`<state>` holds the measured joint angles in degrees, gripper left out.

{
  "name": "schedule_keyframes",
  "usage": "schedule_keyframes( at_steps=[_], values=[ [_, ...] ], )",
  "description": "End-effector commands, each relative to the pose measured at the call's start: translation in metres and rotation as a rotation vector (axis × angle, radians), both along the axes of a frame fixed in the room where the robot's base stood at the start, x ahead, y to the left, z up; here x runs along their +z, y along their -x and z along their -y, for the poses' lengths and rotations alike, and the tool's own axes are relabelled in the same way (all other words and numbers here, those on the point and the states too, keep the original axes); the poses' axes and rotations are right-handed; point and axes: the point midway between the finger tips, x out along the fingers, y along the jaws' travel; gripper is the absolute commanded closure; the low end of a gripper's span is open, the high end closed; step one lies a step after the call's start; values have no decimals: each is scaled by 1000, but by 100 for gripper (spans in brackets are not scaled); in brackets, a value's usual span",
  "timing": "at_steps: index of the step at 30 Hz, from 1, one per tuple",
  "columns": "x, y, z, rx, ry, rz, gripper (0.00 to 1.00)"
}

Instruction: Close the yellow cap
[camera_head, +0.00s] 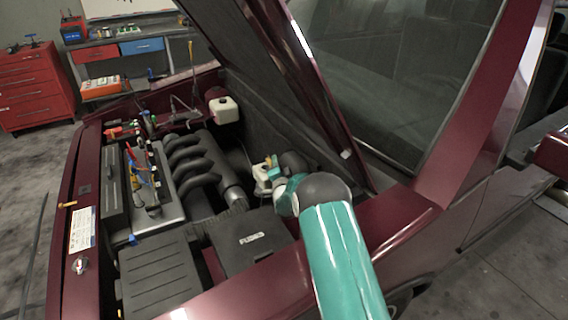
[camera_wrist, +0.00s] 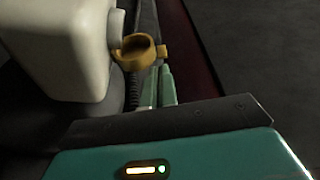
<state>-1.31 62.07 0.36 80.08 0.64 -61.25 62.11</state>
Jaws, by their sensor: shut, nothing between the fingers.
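The yellow cap (camera_wrist: 138,54) is in the wrist view, tilted open beside the neck of a white reservoir (camera_wrist: 65,45). A small yellow tab sticks out from its right side. My gripper (camera_wrist: 160,72) is shut and empty, with its two green fingers side by side just below the cap and its tab. I cannot tell whether the fingertips touch the cap. In the head view, the white reservoir (camera_head: 262,179) sits in the engine bay, partly hidden by my arm, and a small yellow patch, likely the cap (camera_head: 268,161), shows next to my wrist.
The raised hood (camera_head: 275,70) slopes above my arm. The fuse box cover (camera_head: 250,240), the dark engine pipes (camera_head: 197,165) and another white tank (camera_head: 223,110) fill the bay. The maroon fender (camera_head: 385,225) runs close beneath my arm.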

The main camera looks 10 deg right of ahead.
Motion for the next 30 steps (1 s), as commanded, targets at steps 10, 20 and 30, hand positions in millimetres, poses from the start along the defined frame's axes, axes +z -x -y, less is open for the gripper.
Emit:
schedule_keyframes(
  at_steps=[10,20,30],
  values=[
    [-1,4,-12,1,11,3,100],
    [-2,5,-15,1,10,3,100],
    [-2,5,-15,1,10,2,100]
  ],
)
